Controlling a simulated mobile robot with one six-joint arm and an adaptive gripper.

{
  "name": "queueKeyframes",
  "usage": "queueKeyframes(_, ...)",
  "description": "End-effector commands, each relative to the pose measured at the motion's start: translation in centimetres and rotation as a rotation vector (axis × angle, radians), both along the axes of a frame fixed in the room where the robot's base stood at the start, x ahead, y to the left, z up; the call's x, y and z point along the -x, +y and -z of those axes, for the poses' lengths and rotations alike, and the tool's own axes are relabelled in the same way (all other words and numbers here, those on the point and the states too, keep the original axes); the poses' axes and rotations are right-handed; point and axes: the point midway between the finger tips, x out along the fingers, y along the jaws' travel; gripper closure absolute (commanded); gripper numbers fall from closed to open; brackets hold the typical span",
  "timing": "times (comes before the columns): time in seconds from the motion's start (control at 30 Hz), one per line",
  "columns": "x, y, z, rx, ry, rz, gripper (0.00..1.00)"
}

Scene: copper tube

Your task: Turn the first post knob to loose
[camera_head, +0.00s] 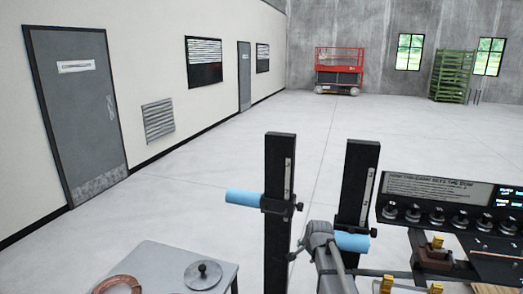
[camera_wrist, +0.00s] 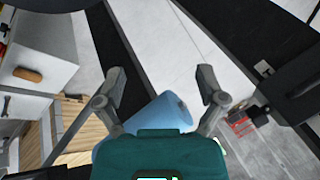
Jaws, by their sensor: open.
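Two upright black posts stand in the head view, a left post (camera_head: 278,225) and a right post (camera_head: 357,185). Each bears a clamp with a blue cylinder, the left one (camera_head: 243,197) and the right one (camera_head: 352,242). A small dark knob (camera_head: 299,206) sits on the left post's right side; another knob (camera_head: 373,232) is on the right post. Which post is first is not marked. My gripper (camera_wrist: 161,72) is open in the wrist view, with a blue cylinder (camera_wrist: 168,112) between or below its fingers; contact is unclear. A dark knob (camera_wrist: 259,115) lies right of the fingers.
A sloped panel (camera_head: 440,212) with several dark knobs and a sign stands at the right. A grey table (camera_head: 165,258) with a round lidded disc (camera_head: 203,273) and a copper coil (camera_head: 118,285) is at the lower left.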

Motion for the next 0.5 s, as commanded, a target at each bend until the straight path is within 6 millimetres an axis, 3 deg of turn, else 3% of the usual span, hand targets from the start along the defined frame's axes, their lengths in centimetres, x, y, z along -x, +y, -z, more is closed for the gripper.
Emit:
queueKeyframes(0.03, 2.8, 0.1, 1.2, 0.038, 0.031, -0.065, 0.11)
queueKeyframes(0.1, 5.7, 0.0, 2.3, 0.091, 0.078, -0.163, 0.11)
queueKeyframes(0.4, 17.8, -0.2, 5.9, 0.257, 0.274, -0.591, 0.11)
queueKeyframes(0.5, 21.0, -0.4, 6.7, 0.285, 0.328, -0.713, 0.11)
